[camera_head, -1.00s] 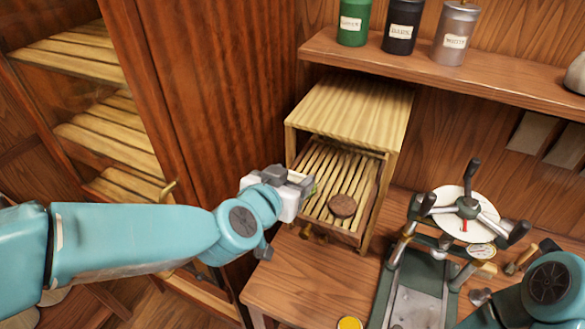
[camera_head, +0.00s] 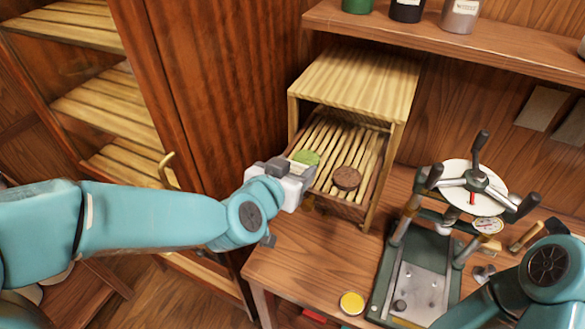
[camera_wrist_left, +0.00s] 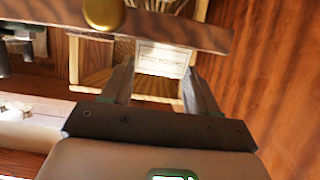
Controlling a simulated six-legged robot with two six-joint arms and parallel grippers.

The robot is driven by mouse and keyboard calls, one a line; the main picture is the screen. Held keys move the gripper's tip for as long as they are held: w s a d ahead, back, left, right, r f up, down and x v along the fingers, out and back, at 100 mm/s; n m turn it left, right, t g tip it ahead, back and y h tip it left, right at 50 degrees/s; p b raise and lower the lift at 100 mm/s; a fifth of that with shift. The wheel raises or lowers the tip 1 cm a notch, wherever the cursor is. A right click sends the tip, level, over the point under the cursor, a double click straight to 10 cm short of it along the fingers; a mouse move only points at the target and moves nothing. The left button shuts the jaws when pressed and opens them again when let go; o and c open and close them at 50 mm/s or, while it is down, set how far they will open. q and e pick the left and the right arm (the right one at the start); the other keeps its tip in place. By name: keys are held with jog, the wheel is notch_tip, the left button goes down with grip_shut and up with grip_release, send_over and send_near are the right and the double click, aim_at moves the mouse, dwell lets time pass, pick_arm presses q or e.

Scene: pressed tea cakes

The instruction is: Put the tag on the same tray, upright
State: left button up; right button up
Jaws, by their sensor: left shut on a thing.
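A slatted wooden tray (camera_head: 364,204) is pulled out of the small wooden cabinet. A dark brown round cake (camera_head: 346,177) lies on its slats, with a green round cake (camera_head: 306,157) behind and left of it. My left gripper (camera_head: 307,176) is at the tray's front left corner. In the left wrist view, my left gripper (camera_wrist_left: 160,76) is shut on the tag (camera_wrist_left: 162,59), a pale card with a printed line too blurred to read. My right gripper is out of view.
A brass knob (camera_wrist_left: 104,12) on a wooden front is close to the left gripper. A press with a round dial (camera_head: 470,189) stands to the right. A yellow-topped tin (camera_head: 351,302) is at the table's front edge. A tall cabinet door (camera_head: 205,110) is at left.

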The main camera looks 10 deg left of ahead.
pick_arm(q)
jog(key=shift+f+b, duration=0.5)
jog(key=shift+f, duration=0.1)
jog(key=o, duration=1.2)
jog(key=b+v, duration=0.2)
jog(key=v, duration=1.4)
jog(key=shift+s, duration=0.35)
